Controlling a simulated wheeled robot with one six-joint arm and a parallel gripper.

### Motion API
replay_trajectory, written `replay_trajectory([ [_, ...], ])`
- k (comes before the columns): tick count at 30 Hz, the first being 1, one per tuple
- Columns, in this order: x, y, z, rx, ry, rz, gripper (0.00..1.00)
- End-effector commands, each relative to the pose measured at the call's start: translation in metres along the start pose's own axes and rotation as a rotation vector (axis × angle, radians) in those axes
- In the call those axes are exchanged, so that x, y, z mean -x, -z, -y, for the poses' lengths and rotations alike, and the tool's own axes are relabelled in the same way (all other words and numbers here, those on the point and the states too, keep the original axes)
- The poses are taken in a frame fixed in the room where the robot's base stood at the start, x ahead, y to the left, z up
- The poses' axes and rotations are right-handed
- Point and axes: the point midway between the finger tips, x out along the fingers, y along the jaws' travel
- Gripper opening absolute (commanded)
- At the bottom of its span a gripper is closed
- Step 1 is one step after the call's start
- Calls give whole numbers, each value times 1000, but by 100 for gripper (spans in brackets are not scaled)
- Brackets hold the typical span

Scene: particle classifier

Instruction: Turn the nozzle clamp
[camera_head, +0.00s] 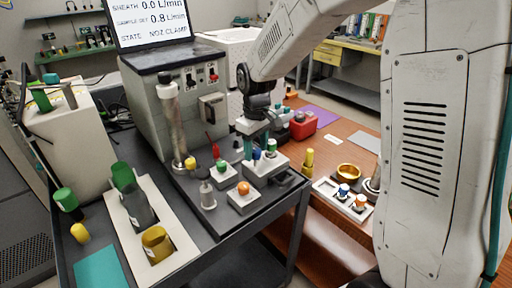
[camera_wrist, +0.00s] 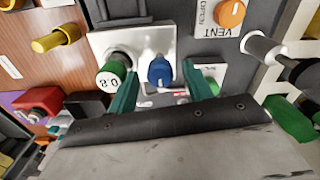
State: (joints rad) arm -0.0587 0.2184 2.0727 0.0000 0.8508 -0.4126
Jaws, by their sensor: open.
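My gripper (camera_head: 258,137) is over a pale block on the dark bench of the machine, pointing down. In the wrist view its two teal fingers (camera_wrist: 160,88) are apart, one on each side of a blue knob (camera_wrist: 160,71). I cannot tell whether they touch it. A green knob marked 0.8 (camera_wrist: 111,77) is just left of the left finger on the same pale plate (camera_wrist: 134,41). No label reading nozzle clamp is legible on any part. The screen (camera_head: 150,20) reads "STATE NOZ CLAMP", with sheath 0.0 and sample 0.8 L/min.
An orange vent knob (camera_head: 243,188) stands in front of the block, and a clear upright tube (camera_head: 173,125) to its left. A red device (camera_head: 302,126) and a yellow post (camera_head: 308,160) are to the right. A tray of bottles (camera_head: 160,270) lies at the left.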

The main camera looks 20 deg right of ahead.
Motion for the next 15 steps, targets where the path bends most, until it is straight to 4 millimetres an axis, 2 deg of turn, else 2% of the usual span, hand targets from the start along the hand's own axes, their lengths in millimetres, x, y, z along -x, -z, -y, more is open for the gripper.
replay_trajectory([
  [7, -1, 0, 0, 0, 0, -1, 51],
  [12, -1, 0, 0, 0, 0, 0, 6],
  [15, -1, 0, 0, -1, 0, 0, 6],
])
